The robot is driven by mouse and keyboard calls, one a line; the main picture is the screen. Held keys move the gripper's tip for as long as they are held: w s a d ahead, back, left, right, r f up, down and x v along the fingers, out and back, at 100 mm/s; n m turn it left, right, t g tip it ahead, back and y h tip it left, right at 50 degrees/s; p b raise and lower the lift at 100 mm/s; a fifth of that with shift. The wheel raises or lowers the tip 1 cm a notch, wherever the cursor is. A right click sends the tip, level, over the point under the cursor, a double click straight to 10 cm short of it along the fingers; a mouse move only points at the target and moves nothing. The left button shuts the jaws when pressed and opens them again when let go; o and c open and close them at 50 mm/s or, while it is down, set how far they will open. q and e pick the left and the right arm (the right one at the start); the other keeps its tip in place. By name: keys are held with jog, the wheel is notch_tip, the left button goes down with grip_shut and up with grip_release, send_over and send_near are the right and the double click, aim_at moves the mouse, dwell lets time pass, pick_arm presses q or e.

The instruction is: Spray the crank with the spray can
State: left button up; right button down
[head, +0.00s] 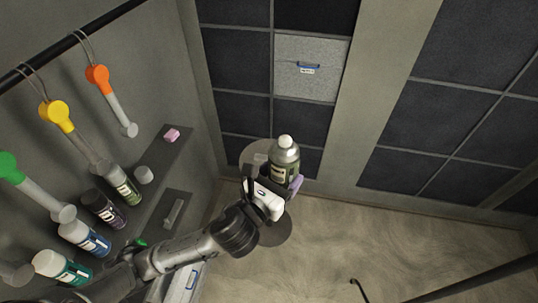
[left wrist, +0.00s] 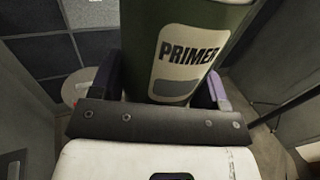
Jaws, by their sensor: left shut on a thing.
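My left gripper (head: 272,182) is shut on a primer spray can (head: 285,161) and holds it upright. The can has a silver-green body and a white cap. In the left wrist view, the green primer can (left wrist: 183,55), with a cream "PRIMER" label, sits between the fingers of the left gripper (left wrist: 168,92). Several cranks hang by cords from a black rail at the left: an orange-ended crank (head: 108,94), a yellow-ended crank (head: 62,117) and a green-ended crank (head: 22,178). The gripper and can are to the right of them, apart. My right gripper is not in view.
Other spray cans stand in a row at the left, including a purple-labelled can (head: 103,209) and a blue-labelled can (head: 84,238). A small pink block (head: 171,134) lies on a wall shelf. A round grey stand (head: 256,151) is behind the held can. The floor (head: 390,235) at right is mostly clear.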

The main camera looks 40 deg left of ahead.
pick_arm(q)
jog(key=w+a+f+n+y+b, duration=0.1)
jog(key=a+f+b, duration=0.1)
jog(key=f+b, duration=1.55)
jog(key=w+a+f+n+y+b, duration=0.1)
jog(key=w+a+f+y+b, duration=0.1)
jog(key=f+b, duration=1.55)
jog(key=w+a+f+n+y+b, duration=0.1)
jog(key=a+f+b, duration=0.1)
jog(key=f+b, duration=0.3)
jog(key=w+a+f+g+y+b, duration=0.1)
jog(key=a+f+b, duration=0.1)
jog(key=f, duration=0.5)
jog(key=w+a+f+n+y+b, duration=0.1)
jog(key=a+f+b, duration=0.25)
jog(key=f, duration=0.25)
jog(key=w+a+f+b, duration=0.3)
jog(key=w+a+f, duration=0.1)
jog(key=w+a, duration=0.3)
jog(key=shift+w+y+b, duration=0.35)
jog(key=shift+w+y, duration=0.05)
jog(key=shift+w, duration=0.25)
